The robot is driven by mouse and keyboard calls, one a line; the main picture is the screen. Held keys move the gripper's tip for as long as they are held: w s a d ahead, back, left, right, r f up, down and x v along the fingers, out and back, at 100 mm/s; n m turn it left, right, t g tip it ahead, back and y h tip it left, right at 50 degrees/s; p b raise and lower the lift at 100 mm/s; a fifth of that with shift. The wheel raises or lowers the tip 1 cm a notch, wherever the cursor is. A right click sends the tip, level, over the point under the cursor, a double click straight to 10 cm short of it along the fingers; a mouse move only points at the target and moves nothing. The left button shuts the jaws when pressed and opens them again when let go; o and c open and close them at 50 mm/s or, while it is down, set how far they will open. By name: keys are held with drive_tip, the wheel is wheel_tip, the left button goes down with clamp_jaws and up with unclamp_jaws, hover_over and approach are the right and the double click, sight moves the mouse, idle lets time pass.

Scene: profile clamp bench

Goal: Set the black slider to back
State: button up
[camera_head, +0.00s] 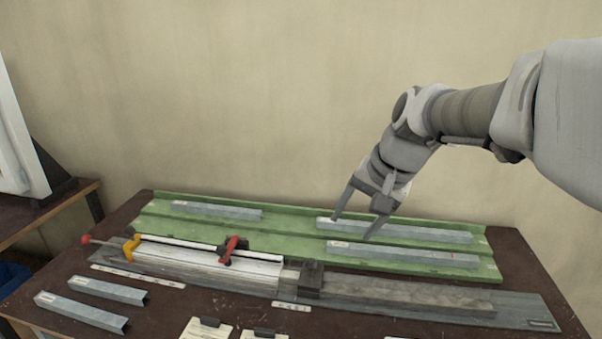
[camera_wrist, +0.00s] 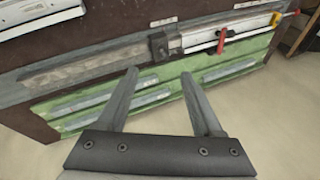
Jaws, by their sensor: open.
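The black slider (camera_head: 311,279) looks to be the dark block on the long grey rail (camera_head: 400,291), near the middle, at the right end of the silver-white fence section (camera_head: 205,266). It also shows in the wrist view (camera_wrist: 158,47), beyond my fingertips. My gripper (camera_head: 352,229) is open and empty. It hangs above the green tray, up and to the right of the slider, and does not touch it. In the wrist view its two fingers (camera_wrist: 159,74) point toward the rail.
A green tray (camera_head: 290,233) with several grey metal profiles (camera_head: 395,230) lies behind the rail. A red clamp (camera_head: 232,250) and a yellow piece (camera_head: 131,247) sit on the left section. Two profiles (camera_head: 108,290) lie front left. White plates with black clips (camera_head: 207,329) lie at the front.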

sight(314, 261)
drive_tip(key=w+f+m+y+b, duration=0.1)
drive_tip(key=w+f+m+b, duration=0.2)
drive_tip(key=w+f, duration=0.6)
drive_tip(key=shift+g, duration=0.3)
drive_tip(key=x, duration=0.5)
drive_tip(key=b+x, duration=0.1)
drive_tip(key=x, duration=0.4)
drive_tip(key=w+a+b+x, duration=0.1)
drive_tip(key=x, duration=0.5)
drive_tip(key=shift+r, duration=0.3)
drive_tip(key=shift+c, duration=0.3)
drive_tip(key=shift+d, duration=0.1)
clamp_jaws()
